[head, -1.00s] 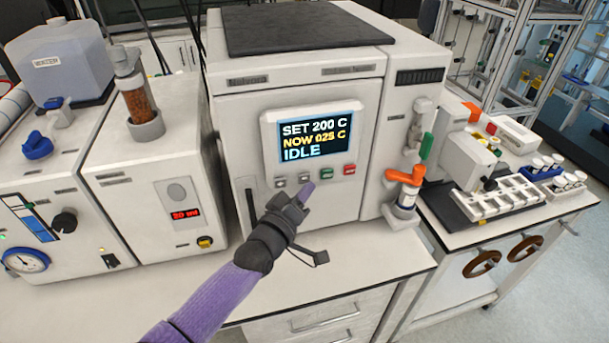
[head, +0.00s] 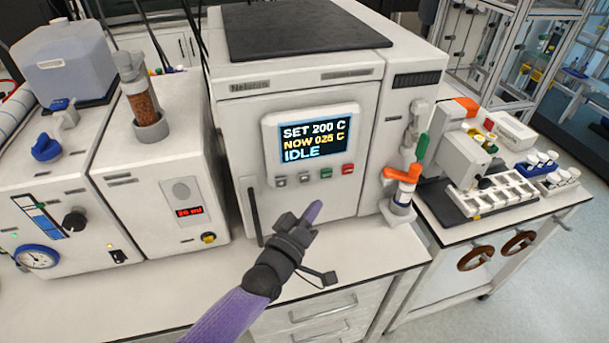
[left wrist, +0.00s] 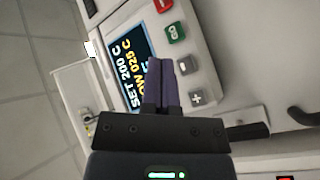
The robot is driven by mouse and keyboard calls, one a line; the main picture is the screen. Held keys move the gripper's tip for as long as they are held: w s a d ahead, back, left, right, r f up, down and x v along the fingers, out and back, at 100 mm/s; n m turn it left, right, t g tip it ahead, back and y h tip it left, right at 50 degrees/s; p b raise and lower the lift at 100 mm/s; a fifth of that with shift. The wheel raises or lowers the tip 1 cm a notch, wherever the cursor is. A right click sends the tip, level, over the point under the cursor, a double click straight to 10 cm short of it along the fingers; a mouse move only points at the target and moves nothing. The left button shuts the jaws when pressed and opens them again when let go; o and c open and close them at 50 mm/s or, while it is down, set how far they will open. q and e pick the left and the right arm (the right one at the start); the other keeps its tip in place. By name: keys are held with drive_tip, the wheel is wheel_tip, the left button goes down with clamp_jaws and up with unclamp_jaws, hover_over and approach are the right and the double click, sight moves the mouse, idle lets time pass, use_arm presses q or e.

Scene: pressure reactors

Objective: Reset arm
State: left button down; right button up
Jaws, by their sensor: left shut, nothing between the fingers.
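My left gripper (head: 314,211) is shut and empty, with its purple fingers pressed together. It is in front of the white reactor unit (head: 290,205), below the row of small buttons, and looks apart from the panel. The control panel's screen (head: 313,139) reads SET 200 C, NOW 025 C, IDLE. Two grey buttons, a green button (head: 325,173) and a red button (head: 348,169) sit under the screen. In the left wrist view the shut fingers (left wrist: 160,64) cover part of the screen (left wrist: 127,65). My right gripper is not in view.
A white pump unit (head: 155,207) with a red readout and a blue-capped unit stand at the left. A vial rack (head: 495,195) sits on the right cart. Bare counter lies in front.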

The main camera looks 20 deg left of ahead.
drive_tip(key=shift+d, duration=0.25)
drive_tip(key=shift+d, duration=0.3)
